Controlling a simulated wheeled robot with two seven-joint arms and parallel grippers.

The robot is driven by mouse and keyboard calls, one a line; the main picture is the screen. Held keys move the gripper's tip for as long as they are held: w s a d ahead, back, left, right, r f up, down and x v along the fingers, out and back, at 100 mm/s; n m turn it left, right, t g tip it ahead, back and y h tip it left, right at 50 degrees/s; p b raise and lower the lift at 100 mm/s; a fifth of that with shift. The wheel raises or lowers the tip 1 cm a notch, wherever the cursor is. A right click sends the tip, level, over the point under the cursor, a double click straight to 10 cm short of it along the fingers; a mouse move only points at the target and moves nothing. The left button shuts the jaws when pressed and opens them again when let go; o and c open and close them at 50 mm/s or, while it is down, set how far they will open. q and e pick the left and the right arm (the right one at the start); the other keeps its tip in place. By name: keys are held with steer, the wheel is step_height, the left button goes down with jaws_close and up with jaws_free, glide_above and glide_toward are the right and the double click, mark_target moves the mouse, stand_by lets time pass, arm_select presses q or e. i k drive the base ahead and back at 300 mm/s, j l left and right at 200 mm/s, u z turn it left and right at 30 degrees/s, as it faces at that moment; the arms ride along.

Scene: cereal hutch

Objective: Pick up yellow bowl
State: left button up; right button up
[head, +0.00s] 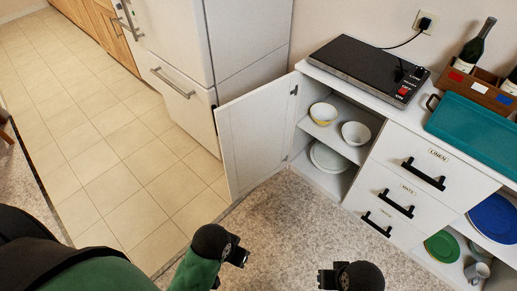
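The yellow bowl (323,114) stands upright on the upper shelf inside the open cabinet of the hutch. It is pale inside, with yellow showing on its outer side. A white bowl (355,133) stands to its right on the same shelf. My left gripper (236,257) is low in the picture, over the carpet in front of the open door and well apart from the bowls. My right gripper (326,278) is at the bottom edge, partly cut off and also far from the bowls. I see nothing held, but the fingers are too small to read.
The cabinet door (256,137) stands open to the left, near the fridge (180,60). White plates (328,157) lie on the lower shelf. Drawers (410,190) with black handles are to the right. A hotplate (368,68) and teal tray (475,135) are on top. The carpet (290,225) in front is clear.

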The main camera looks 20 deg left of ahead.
mark_target(322, 113)
steer(key=k+l+z, duration=0.1)
steer(key=k+z, duration=0.25)
steer(key=k+l+z, duration=0.35)
steer(key=k, duration=0.25)
steer(key=i+j+z, duration=0.1)
steer(key=j+z, duration=1.15)
steer(key=k+j, duration=0.1)
steer(key=j, duration=1.75)
steer(key=k+j, duration=0.15)
steer(key=j, duration=0.75)
steer(key=k+j, duration=0.1)
steer(key=j, duration=1.75)
steer(key=k, duration=0.05)
